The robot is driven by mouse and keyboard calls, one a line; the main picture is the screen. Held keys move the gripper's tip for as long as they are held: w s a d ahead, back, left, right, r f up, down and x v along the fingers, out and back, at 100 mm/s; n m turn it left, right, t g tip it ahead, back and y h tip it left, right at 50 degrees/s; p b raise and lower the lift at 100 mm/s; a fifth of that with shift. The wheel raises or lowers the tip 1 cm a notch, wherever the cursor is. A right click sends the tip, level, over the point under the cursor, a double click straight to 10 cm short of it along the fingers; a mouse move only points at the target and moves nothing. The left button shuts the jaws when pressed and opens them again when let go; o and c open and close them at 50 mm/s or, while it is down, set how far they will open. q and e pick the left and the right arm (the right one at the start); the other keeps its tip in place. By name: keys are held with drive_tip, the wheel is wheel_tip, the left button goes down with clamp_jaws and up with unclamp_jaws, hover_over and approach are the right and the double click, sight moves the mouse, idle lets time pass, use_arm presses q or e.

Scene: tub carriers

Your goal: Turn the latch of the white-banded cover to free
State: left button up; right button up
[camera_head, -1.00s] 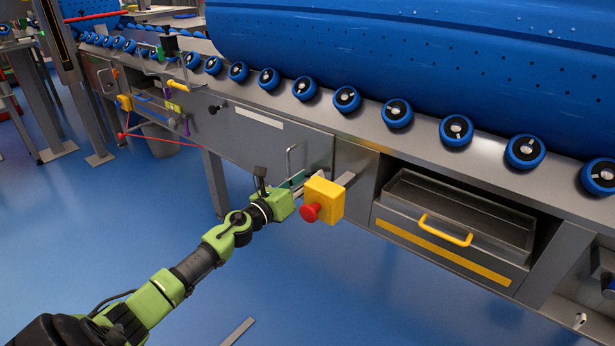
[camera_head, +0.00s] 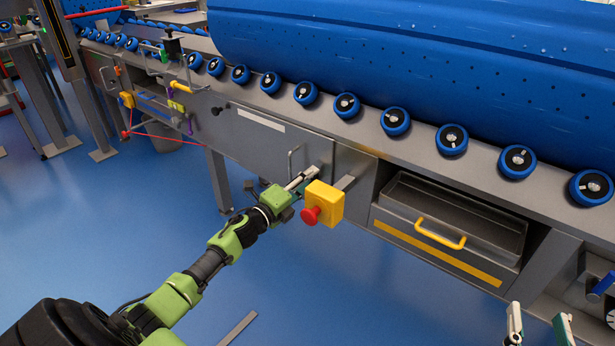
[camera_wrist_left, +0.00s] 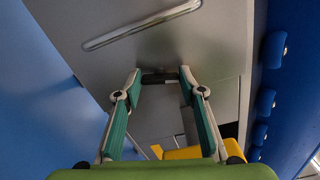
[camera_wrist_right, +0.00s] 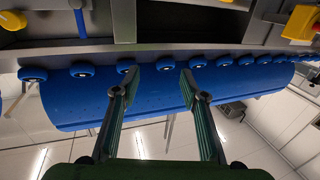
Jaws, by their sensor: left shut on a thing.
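The white-banded cover (camera_head: 250,145) is a grey front panel with a white strip along its upper part and a bar handle (camera_head: 291,160) near its right end. My left gripper (camera_head: 312,173) is at the panel's right edge. In the left wrist view its fingers (camera_wrist_left: 160,78) are shut on a small dark piece, which looks like the latch (camera_wrist_left: 160,79). The fingers hide much of the latch, and I cannot tell its angle. The cover looks closed. My right gripper (camera_head: 538,322) is open and empty at the lower right, also seen in the right wrist view (camera_wrist_right: 158,75).
A yellow box with a red button (camera_head: 323,203) sits just right of my left gripper. Further right is an open metal drawer with a yellow handle (camera_head: 440,233). Blue rollers (camera_head: 395,121) line the edge above. A dark knob (camera_head: 217,110) is at the cover's upper left.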

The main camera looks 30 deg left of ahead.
use_arm(q)
drive_tip(key=n+p, duration=0.1)
drive_tip(key=n, duration=0.2)
use_arm(e)
wheel_tip(320, 180, down, 9)
drive_tip(key=s+d+g+h, duration=0.1)
drive_tip(key=s+d+g, duration=0.1)
drive_tip(key=g, duration=0.3)
drive_tip(key=shift+s, duration=0.45)
drive_tip(key=shift+f, duration=0.1)
use_arm(q)
drive_tip(key=o, duration=0.8)
drive_tip(key=shift+f, duration=0.1)
drive_tip(key=s, duration=0.8)
drive_tip(key=s+a, duration=0.1)
drive_tip(key=s, duration=0.3)
